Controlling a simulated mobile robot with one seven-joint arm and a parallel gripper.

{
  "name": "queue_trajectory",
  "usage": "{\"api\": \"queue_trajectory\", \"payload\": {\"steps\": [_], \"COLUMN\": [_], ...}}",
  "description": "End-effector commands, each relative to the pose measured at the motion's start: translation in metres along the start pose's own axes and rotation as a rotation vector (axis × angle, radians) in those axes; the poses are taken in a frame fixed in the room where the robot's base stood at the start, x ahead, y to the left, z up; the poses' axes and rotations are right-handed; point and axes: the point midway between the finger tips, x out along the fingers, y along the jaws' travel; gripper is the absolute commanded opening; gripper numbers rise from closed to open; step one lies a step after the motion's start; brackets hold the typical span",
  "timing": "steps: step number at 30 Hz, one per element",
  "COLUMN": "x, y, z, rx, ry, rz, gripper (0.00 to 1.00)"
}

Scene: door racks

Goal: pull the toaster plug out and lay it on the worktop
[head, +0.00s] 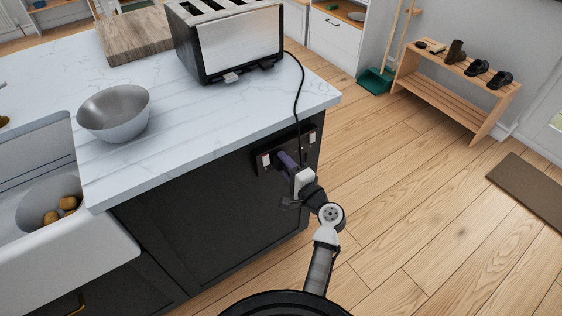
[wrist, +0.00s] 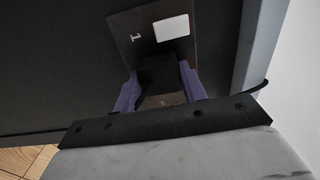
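The toaster (head: 240,42) stands on the white worktop (head: 200,127), and its black cord (head: 299,90) hangs over the edge to a dark socket panel (head: 268,170) on the cabinet side. In the wrist view the panel (wrist: 130,40) shows a white switch and the mark "1". A black plug (wrist: 158,70) sits against the panel. My gripper (head: 285,158) is at the panel, its purple fingers (wrist: 158,88) on either side of the plug and appearing to touch it. The plug is hidden behind my gripper in the head view.
A metal bowl (head: 114,112) and a wooden board (head: 135,36) are on the worktop. The worktop is clear between bowl and toaster and along the front edge. A sink (head: 60,240) is at the left. A shoe bench (head: 450,90) stands on the open floor at the right.

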Motion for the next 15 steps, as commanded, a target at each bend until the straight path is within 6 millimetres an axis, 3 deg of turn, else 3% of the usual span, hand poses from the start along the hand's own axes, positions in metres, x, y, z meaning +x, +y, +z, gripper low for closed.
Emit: {"api": "queue_trajectory", "payload": {"steps": [1, 7, 15], "x": [0.0000, 0.0000, -0.0063], "y": [0.0001, 0.0002, 0.0005], "z": [0.0000, 0.0000, -0.0002], "rx": [0.000, 0.000, 0.000], "ry": [0.000, 0.000, 0.001], "rz": [0.000, 0.000, 0.001], "gripper": [0.32, 0.06, 0.05]}}
